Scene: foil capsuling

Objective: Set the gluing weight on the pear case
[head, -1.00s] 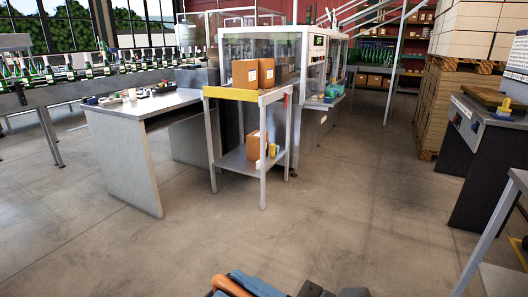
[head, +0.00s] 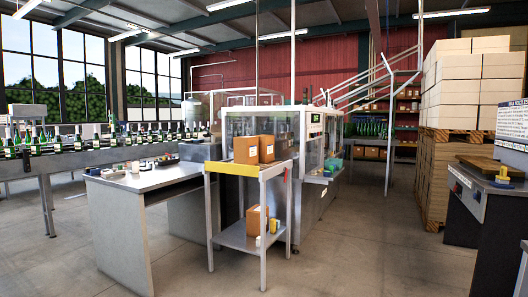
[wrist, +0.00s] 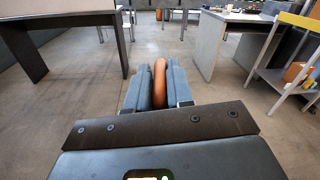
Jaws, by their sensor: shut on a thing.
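My gripper (wrist: 160,88) shows only in the wrist view, with its two blue-grey fingers shut on an orange-brown rounded thing (wrist: 160,70). This thing may be the gluing weight; most of it is hidden between the fingers. It is held in the air above open floor, apart from any table. I cannot tell which thing is the pear case. In the head view, brown cartons stand on a metal stand: one in front on top (head: 245,149), one behind it (head: 266,148), and one on the lower shelf (head: 255,219). Their labels are too small to read.
A grey worktable (head: 150,181) with small items stands left of the metal stand (head: 235,182). A glazed machine (head: 312,165) stands behind the stand. A dark bench (head: 488,188) and stacked pallets (head: 432,180) are at right. Open floor (head: 370,255) lies between. A dark-legged table (wrist: 62,18) is at left in the wrist view.

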